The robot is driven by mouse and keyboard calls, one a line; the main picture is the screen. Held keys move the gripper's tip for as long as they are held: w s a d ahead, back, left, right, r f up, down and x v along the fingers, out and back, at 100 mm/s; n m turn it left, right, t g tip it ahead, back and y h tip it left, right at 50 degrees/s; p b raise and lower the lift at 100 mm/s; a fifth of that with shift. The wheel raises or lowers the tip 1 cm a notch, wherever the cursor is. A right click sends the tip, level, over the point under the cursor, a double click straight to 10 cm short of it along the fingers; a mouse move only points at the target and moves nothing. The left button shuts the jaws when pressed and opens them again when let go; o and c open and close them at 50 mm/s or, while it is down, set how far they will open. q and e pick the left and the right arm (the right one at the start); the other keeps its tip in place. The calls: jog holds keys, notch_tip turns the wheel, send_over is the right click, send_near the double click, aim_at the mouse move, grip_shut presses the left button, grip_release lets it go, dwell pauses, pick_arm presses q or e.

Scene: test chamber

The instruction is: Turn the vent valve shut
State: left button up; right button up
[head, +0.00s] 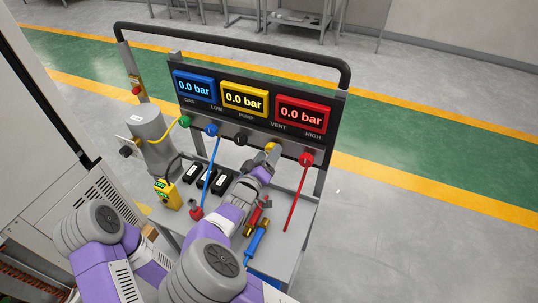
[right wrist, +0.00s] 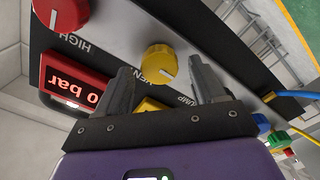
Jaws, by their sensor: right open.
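The vent valve is a yellow knob (head: 271,147) on the panel strip by the VENT label. It also shows in the right wrist view (right wrist: 158,64), with a white pointer mark on its face. My right gripper (head: 264,164) is in front of the knob. In the right wrist view its two fingers (right wrist: 160,83) are apart, one on either side of the knob's position, with nothing held between them. I cannot tell whether either finger touches the knob. My left gripper is not in view.
A red HIGH knob (head: 306,159) sits right of the vent knob and a black knob (head: 240,140) left of it. Blue, yellow and red displays (head: 301,115) read 0.0 bar. Hoses, a yellow meter (head: 167,194) and blue-handled tool (head: 257,239) occupy the cart top.

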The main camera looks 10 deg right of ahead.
jog(key=shift+w+d, duration=0.4)
jog(key=shift+w, duration=0.2)
jog(key=c, duration=1.1)
jog(key=shift+o, duration=0.2)
